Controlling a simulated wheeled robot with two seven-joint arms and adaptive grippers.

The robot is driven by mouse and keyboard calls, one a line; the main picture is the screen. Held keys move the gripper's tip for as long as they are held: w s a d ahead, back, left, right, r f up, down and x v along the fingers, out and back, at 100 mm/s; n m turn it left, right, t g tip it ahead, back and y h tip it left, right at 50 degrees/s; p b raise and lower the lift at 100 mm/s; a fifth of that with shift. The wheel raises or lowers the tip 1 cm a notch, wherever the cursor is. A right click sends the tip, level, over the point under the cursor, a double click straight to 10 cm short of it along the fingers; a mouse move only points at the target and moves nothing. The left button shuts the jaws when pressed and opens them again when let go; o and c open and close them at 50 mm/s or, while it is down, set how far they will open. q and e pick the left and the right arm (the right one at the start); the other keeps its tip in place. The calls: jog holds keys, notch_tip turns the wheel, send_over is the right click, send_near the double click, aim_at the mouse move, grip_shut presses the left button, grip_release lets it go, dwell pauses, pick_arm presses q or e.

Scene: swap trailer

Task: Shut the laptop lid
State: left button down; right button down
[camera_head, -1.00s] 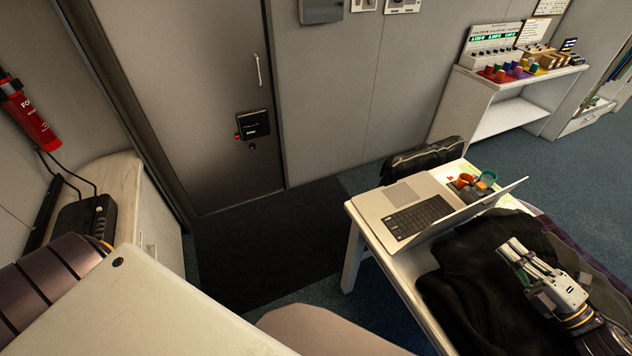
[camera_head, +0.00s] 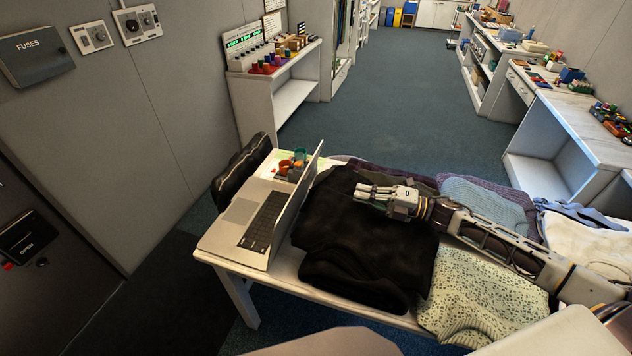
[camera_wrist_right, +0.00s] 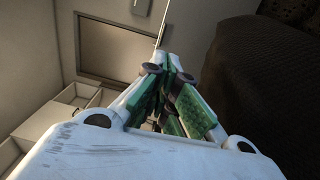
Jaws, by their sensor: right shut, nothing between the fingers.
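The laptop (camera_head: 243,212) stands open at the left end of the white table, its keyboard side facing left. Its lid (camera_head: 297,203) is raised and seen nearly edge-on, with its back towards the dark clothing. My right gripper (camera_head: 362,189) is above the black garment, to the right of the lid and apart from it. Its fingers point left towards the lid's back. In the wrist view its green-padded fingers (camera_wrist_right: 168,98) are closed together with nothing between them. My left gripper is out of view.
A black garment (camera_head: 350,245) and other folded clothes cover the table right of the laptop. A black bag (camera_head: 242,168) is at the table's far left edge. The floor beyond is clear.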

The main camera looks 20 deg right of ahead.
jog(key=shift+w+a, duration=0.15)
jog(key=shift+p+x, duration=0.7)
jog(key=shift+x, duration=3)
jog(key=shift+p+x, duration=0.85)
jog(key=shift+x, duration=2.25)
jog(key=shift+r, duration=0.1)
